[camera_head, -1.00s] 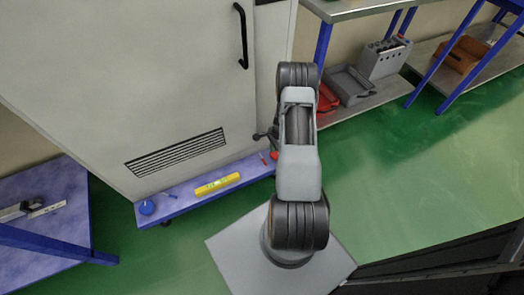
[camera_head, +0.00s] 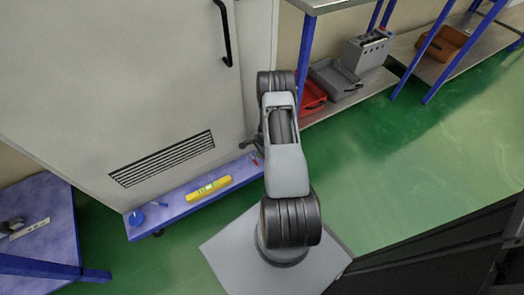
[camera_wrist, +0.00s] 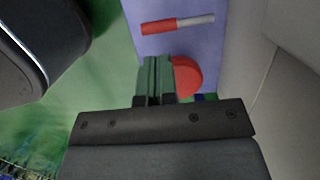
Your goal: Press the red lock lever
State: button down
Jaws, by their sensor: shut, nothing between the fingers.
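My gripper (camera_wrist: 155,78) shows in the wrist view with its greenish fingers shut and nothing between them. A rounded red part (camera_wrist: 187,75) shows just right of the fingertips, partly behind them; I cannot tell whether it is the lock lever or whether the fingers touch it. A red-handled tool with a grey shaft (camera_wrist: 175,24) lies beyond the fingertips on the blue surface (camera_wrist: 195,48).
A tall pale cabinet (camera_head: 110,90) stands on a low blue platform (camera_head: 175,212) holding a yellow level (camera_head: 209,188) and a round blue object (camera_head: 136,218). Shelving with a red bin (camera_head: 311,97) and a grey bin (camera_head: 335,80) is at the back right. Green floor (camera_head: 385,180) is open at right.

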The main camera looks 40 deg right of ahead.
aim_at(254, 160)
jog(key=shift+a+f+b, duration=0.2)
jog(key=shift+f+b, duration=0.05)
jog(key=shift+f, duration=0.7)
jog(key=shift+a+f+b, duration=0.2)
jog(key=shift+f, duration=0.7)
